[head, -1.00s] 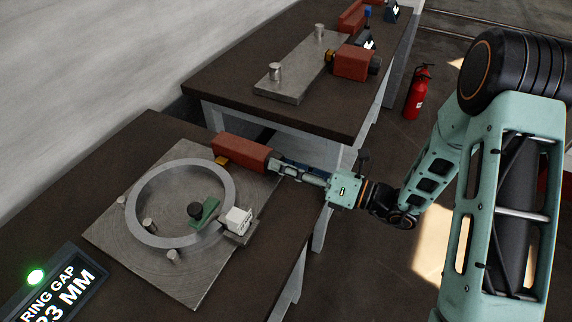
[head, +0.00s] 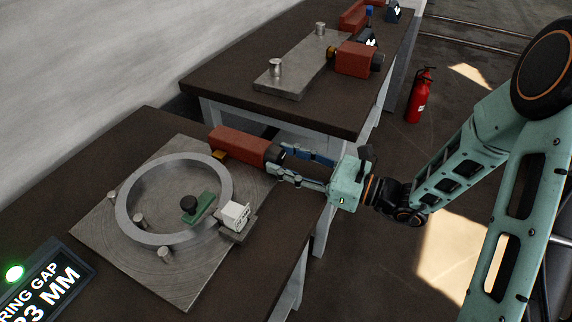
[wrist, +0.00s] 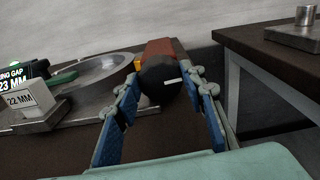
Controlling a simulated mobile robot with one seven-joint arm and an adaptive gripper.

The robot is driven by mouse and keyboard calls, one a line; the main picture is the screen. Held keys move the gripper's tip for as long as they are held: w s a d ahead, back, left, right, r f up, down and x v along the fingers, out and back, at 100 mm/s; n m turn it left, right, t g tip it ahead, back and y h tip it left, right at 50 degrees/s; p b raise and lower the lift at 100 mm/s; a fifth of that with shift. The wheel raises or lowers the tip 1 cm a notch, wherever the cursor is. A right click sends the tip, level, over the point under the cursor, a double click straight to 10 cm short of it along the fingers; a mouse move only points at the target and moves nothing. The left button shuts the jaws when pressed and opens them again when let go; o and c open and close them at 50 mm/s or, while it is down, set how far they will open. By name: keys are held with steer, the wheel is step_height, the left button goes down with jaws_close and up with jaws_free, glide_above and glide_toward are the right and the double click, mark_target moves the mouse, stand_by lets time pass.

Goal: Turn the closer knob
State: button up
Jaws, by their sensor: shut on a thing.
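The closer knob (wrist: 158,76) is dark and round with a white line on its face, at the near end of a red-brown block (head: 238,146) on the front bench. In the wrist view the line lies nearly level, tilted slightly. My gripper (wrist: 165,86) has its blue-padded fingers on the knob's left and right sides, shut on it. In the head view my gripper (head: 276,163) reaches the knob from the right, one finger above and one below. The fingers partly hide the knob there.
A metal plate (head: 185,285) carries a grey ring (head: 125,215), pegs, a green piece (head: 203,207) and a white block (head: 235,213) marked 22 MM. A ring-gap display (head: 50,290) with a green light stands front left. A second bench (head: 215,85) holds a similar fixture.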

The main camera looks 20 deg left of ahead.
steer(key=shift+n+b, duration=0.6)
steer(key=shift+n, duration=0.5)
steer(key=o, duration=0.9)
steer(key=d, duration=0.8)
steer(key=s+d, duration=0.1)
steer(key=d, duration=0.3)
